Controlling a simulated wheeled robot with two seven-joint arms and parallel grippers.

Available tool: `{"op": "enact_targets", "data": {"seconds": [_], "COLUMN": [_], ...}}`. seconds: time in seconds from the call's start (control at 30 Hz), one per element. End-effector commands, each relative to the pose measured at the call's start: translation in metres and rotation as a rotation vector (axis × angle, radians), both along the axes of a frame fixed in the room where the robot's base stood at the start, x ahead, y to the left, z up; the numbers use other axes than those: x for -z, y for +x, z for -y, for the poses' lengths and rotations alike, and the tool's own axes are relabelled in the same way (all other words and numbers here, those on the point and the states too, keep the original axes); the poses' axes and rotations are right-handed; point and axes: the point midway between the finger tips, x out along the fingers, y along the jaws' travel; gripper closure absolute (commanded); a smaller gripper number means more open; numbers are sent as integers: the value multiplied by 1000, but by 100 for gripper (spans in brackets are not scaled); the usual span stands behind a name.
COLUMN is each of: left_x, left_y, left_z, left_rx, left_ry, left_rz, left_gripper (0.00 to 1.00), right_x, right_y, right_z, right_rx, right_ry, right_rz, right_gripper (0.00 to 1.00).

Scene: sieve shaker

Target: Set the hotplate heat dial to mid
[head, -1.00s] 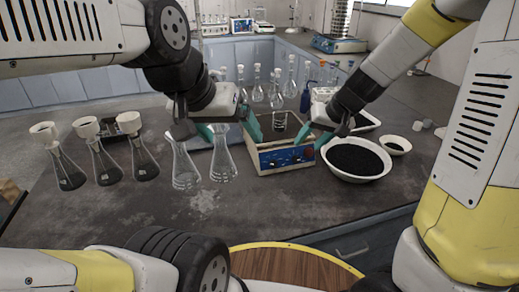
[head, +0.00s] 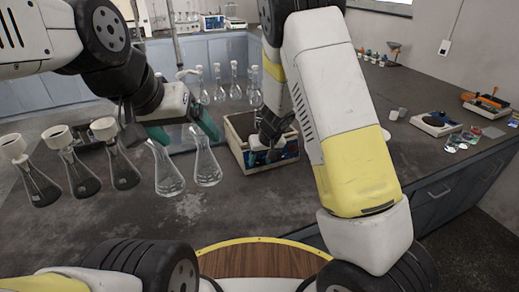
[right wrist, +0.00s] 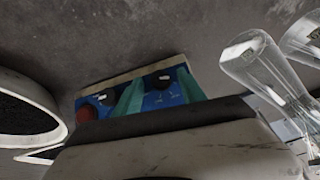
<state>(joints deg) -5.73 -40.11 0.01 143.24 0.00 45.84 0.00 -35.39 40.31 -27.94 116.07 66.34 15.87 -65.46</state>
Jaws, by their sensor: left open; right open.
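The hotplate (head: 236,145), a beige box with a blue front panel, stands on the dark bench in the head view, partly hidden by my right arm. In the right wrist view its blue panel (right wrist: 152,101) shows a black dial with a white mark (right wrist: 162,81), a second dial (right wrist: 100,97) and a red knob (right wrist: 86,113). Labels are too small to read. My right gripper (right wrist: 160,92) is open at the panel, its green fingers on either side of the first dial; contact cannot be told. My left gripper (head: 182,126) is open and empty above two glass flasks.
Two clear flasks (head: 207,163) stand left of the hotplate, close to my left gripper. Three flasks with white funnels (head: 118,162) stand further left. A white bowl of black grains (right wrist: 25,108) is beside the panel. More flasks (head: 218,85) stand behind.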

Motion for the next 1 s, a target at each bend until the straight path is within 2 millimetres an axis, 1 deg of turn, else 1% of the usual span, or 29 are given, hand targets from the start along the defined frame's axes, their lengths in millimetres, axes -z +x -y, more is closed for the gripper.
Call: {"op": "enact_targets", "data": {"seconds": [0.1,0.33,0.37,0.4,0.6,0.83,1.0], "left_x": [0,0,0,0,0,0,0], "left_y": [0,0,0,0,0,0,0], "left_z": [0,0,0,0,0,0,0], "left_rx": [0,0,0,0,0,0,0], "left_ry": [0,0,0,0,0,0,0], "left_rz": [0,0,0,0,0,0,0], "left_gripper": [11,11,11,11,11,11,11], "right_x": [6,6,6,6,6,6,6], "right_y": [2,2,2,2,2,2,3], "right_z": [-2,-2,-2,-2,-2,-1,1], "right_rx": [0,-1,0,0,0,4,25], "right_ry": [1,1,1,1,1,8,47], "right_rz": [0,0,0,0,0,-3,-18], "right_gripper": [52,52,54,62,100,100,100]}}
